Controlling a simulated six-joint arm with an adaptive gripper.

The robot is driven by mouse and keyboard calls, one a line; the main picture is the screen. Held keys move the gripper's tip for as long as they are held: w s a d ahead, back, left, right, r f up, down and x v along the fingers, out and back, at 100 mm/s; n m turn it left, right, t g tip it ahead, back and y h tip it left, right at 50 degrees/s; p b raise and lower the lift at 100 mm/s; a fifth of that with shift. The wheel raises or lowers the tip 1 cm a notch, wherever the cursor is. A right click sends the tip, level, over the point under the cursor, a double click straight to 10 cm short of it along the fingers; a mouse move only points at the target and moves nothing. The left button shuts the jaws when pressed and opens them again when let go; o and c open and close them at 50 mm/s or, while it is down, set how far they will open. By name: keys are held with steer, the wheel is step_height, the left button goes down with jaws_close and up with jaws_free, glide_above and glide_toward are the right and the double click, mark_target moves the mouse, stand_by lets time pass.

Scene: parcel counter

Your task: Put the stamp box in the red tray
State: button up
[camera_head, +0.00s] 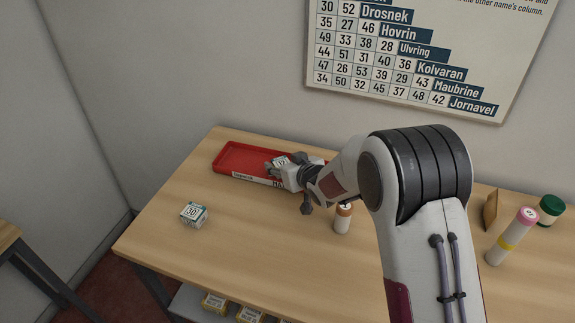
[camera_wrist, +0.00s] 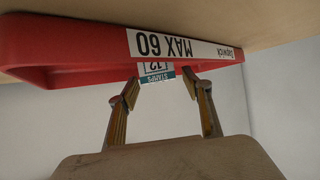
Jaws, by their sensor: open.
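A small white stamp box with a teal band, marked 12 (camera_head: 281,161), is at the red tray (camera_head: 232,152), its top showing above the front wall. In the wrist view, the box (camera_wrist: 157,73), labelled STAMPS, shows past the edge of the tray (camera_wrist: 70,45), partly hidden by that wall. My gripper (camera_head: 272,170) is at the tray's front right. In the wrist view, the fingers of my gripper (camera_wrist: 161,88) are apart, one on each side of the box as seen there. Whether they touch it cannot be told.
Another small box, marked 30 (camera_head: 193,214), sits on the table (camera_head: 160,235) at left. A pink-topped tube (camera_head: 510,236), a green-lidded jar (camera_head: 549,209) and a wooden piece (camera_head: 490,210) are at right.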

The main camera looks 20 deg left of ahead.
steer(key=shift+r, duration=0.15)
steer(key=v, duration=1.2)
stand_by(0.7)
steer(key=shift+d, duration=0.1)
steer(key=s+d+r+m+h, duration=0.2)
steer(key=d+r, duration=0.2)
steer(key=d, duration=0.4)
steer(key=s+d+r+m+h, duration=0.1)
steer(key=s+d+r+h, duration=0.2)
steer(key=d, duration=0.6)
steer(key=s+d+r+m+h, duration=0.2)
steer(key=d+r, duration=0.3)
steer(key=d, duration=0.3)
steer(key=s+d+m+g, duration=0.1)
steer(key=s+d, duration=0.2)
steer(key=s, duration=0.5)
steer(key=s+d+m+g+h, duration=0.1)
steer(key=s+d, duration=0.3)
steer(key=s, duration=0.5)
steer(key=s+d+m+g, duration=0.1)
steer(key=s+d, duration=0.2)
steer(key=s, duration=0.5)
steer(key=shift+s+d+m, duration=0.3)
steer(key=shift+m, duration=0.1)
